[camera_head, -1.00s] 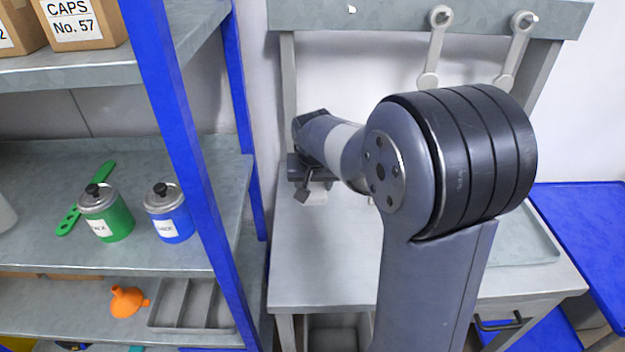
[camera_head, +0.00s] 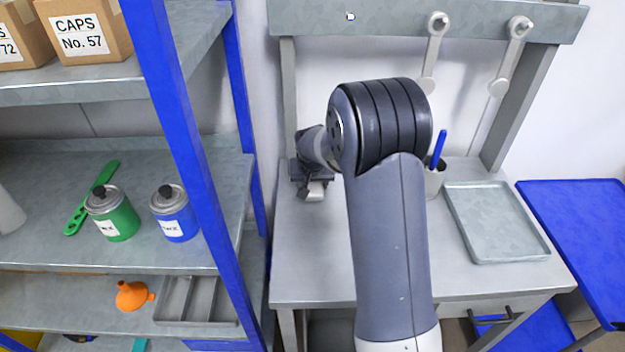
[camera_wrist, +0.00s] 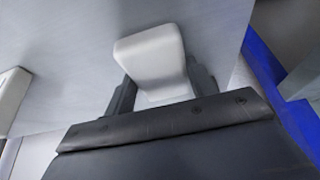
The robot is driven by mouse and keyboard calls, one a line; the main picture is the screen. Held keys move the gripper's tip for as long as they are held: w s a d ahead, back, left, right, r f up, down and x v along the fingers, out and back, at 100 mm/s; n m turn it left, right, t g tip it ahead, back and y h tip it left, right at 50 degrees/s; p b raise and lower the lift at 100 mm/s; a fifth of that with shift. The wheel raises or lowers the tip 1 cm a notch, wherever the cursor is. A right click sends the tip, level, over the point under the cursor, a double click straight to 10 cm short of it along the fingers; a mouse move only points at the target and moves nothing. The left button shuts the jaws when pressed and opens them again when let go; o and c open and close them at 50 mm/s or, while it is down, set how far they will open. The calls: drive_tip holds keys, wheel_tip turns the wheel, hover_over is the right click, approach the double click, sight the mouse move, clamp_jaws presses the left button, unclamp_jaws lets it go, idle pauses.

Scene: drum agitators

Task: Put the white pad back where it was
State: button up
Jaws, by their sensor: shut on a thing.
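My gripper (camera_wrist: 152,90) is shut on a whitish block with rounded corners, which I take to be the white pad (camera_wrist: 150,52). The pad sits between the two dark fingers in the wrist view. In the head view my gripper (camera_head: 314,182) is at the left back of the grey bench, and a small pale part of the pad (camera_head: 317,194) shows below it. I cannot tell whether the pad touches the bench. A bare peg (camera_head: 350,16) is on the back rail (camera_head: 400,20), with two pale hanging tools (camera_head: 433,50) (camera_head: 511,55) to its right.
A grey tray (camera_head: 497,258) lies on the bench's right, beside a cup (camera_head: 434,182) holding a blue stick. The blue shelf post (camera_head: 172,130) stands left of the arm. Green (camera_head: 112,215) and blue (camera_head: 174,215) cans stand on the shelf. The front left bench is clear.

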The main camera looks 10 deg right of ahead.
drive_tip(key=shift+f, duration=0.1)
drive_tip(key=shift+f+b, duration=0.15)
drive_tip(key=shift+b, duration=0.15)
drive_tip(key=o, duration=0.9)
drive_tip(key=shift+r, duration=0.25)
drive_tip(key=shift+r, duration=0.25)
drive_tip(key=v, duration=1.1)
drive_tip(key=shift+s+a+r+b, duration=0.1)
drive_tip(key=shift+s+r+b, duration=0.1)
drive_tip(key=shift+b, duration=0.15)
